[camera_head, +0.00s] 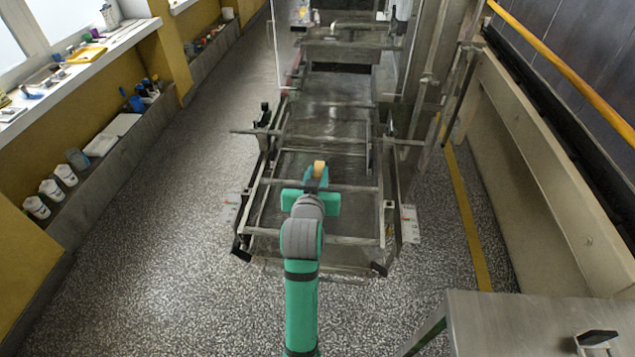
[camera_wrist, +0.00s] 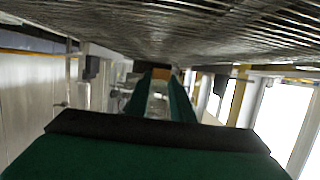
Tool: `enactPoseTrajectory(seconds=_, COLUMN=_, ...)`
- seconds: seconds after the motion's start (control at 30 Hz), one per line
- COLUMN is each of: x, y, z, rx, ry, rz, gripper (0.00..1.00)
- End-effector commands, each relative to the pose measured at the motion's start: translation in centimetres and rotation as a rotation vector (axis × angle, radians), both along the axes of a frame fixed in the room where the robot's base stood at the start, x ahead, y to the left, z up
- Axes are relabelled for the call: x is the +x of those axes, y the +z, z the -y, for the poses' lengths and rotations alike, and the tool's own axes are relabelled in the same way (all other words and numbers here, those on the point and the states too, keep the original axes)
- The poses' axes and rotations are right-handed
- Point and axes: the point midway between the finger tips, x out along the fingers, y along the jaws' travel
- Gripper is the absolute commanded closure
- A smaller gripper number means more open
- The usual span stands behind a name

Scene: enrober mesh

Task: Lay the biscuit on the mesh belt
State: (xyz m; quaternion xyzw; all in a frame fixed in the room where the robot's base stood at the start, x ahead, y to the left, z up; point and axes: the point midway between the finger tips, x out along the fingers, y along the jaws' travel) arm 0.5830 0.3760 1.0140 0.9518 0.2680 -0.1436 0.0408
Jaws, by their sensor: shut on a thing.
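My gripper (camera_head: 316,182) is shut on the biscuit (camera_head: 319,169), a small tan piece at the fingertips. The biscuit also shows in the wrist view (camera_wrist: 161,74), between the far ends of the green fingers. The mesh belt (camera_head: 350,168) is a grey wire surface in a long metal frame. My gripper reaches over the near part of this frame. In the wrist view the mesh (camera_wrist: 170,28) fills the top of the picture, close to the fingers. I cannot tell whether the biscuit touches it.
Metal side rails and crossbars (camera_head: 355,240) surround the belt. Clear panels and a metal housing (camera_head: 345,52) stand at its far end. A ledge with white cups (camera_head: 51,190) runs along the left wall. A metal table (camera_head: 530,325) is at the lower right. Speckled floor lies open at left.

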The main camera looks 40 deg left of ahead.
Motion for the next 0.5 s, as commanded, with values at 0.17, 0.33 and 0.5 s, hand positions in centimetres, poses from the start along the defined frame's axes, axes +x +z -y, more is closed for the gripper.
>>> enactPoseTrajectory(seconds=0.17, x=0.1, y=-2.6, z=0.0, rx=-0.003, ry=0.001, rz=-0.003, gripper=0.91)
enactPoseTrajectory(seconds=0.33, x=0.0, y=-3.2, z=0.0, rx=-0.001, ry=0.002, rz=-0.001, gripper=0.91)
enactPoseTrajectory(seconds=0.5, x=0.0, y=-3.2, z=0.0, rx=-0.001, ry=0.002, rz=-0.001, gripper=0.91)
